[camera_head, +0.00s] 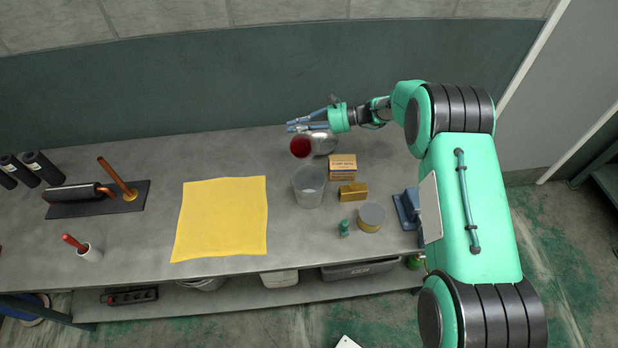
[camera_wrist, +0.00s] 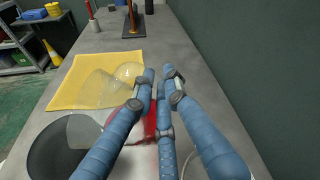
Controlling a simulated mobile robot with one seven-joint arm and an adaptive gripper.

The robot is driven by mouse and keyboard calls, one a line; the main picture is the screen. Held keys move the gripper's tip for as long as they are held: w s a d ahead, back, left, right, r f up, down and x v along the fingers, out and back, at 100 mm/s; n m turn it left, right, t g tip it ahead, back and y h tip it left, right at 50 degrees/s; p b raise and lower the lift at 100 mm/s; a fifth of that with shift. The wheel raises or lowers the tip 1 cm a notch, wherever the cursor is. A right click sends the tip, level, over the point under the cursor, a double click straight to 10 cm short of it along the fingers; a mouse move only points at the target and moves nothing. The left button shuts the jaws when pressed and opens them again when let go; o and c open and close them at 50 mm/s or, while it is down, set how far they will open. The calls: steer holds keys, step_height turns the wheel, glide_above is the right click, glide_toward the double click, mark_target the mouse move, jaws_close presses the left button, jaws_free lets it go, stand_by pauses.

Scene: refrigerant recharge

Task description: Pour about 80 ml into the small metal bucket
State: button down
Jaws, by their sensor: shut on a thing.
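My gripper (camera_head: 306,127) is shut on a clear vessel holding red liquid, at the back of the bench. The vessel (camera_head: 324,146) looks tilted, with the red liquid gathered at its left end. In the wrist view my blue fingers (camera_wrist: 160,80) partly hide the vessel and the red liquid. A small grey bucket-like container (camera_head: 308,187) stands upright just in front of the held vessel, which is above and behind its rim. Its surface looks somewhat see-through, so I cannot tell if it is metal. I cannot make out a falling stream or the level inside it.
A cardboard box (camera_head: 342,167), a brass-coloured block (camera_head: 353,192), a round tin (camera_head: 371,216) and a small green item (camera_head: 344,228) stand close to the right. A yellow cloth (camera_head: 221,217) lies left. The bench between cloth and back wall is clear.

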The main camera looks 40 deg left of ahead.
mark_target(299, 125)
steer(key=shift+s+d+r+n+y, duration=0.2)
steer(key=shift+r+n, duration=0.2)
steer(key=shift+r, duration=0.15)
steer(key=shift+s+d+r+n+y, duration=0.1)
steer(key=shift+d+r+n+y, duration=0.1)
steer(key=shift+r+n, duration=0.25)
steer(key=shift+b, duration=0.4)
steer(key=shift+s+d+r+n+y+b, duration=0.15)
steer(key=shift+s+d+n+y+b, duration=0.2)
steer(key=shift+n+b, duration=0.3)
steer(key=shift+s+d+r+n+y+b, duration=0.25)
steer(key=shift+d+r+n, duration=0.1)
steer(key=shift+r+n, duration=0.1)
steer(key=shift+s+d+r+n+y+b, duration=0.1)
steer(key=shift+s+d+r+n+b, duration=0.15)
steer(key=shift+d+r+n, duration=0.15)
stand_by(1.4)
steer(key=shift+w+a, duration=0.1)
steer(key=shift+w+a+f+m+p, duration=0.1)
steer(key=shift+w+a+m+p, duration=0.1)
steer(key=shift+m+p, duration=0.2)
steer(key=shift+w+a+f+m+h+p, duration=0.45)
steer(key=shift+a+f+m, duration=0.1)
steer(key=shift+f, duration=0.1)
steer(key=shift+w+a+m+p, duration=0.2)
steer(key=shift+a+m+p, duration=0.05)
steer(key=shift+m+p, duration=0.35)
steer(key=shift+f, duration=0.2)
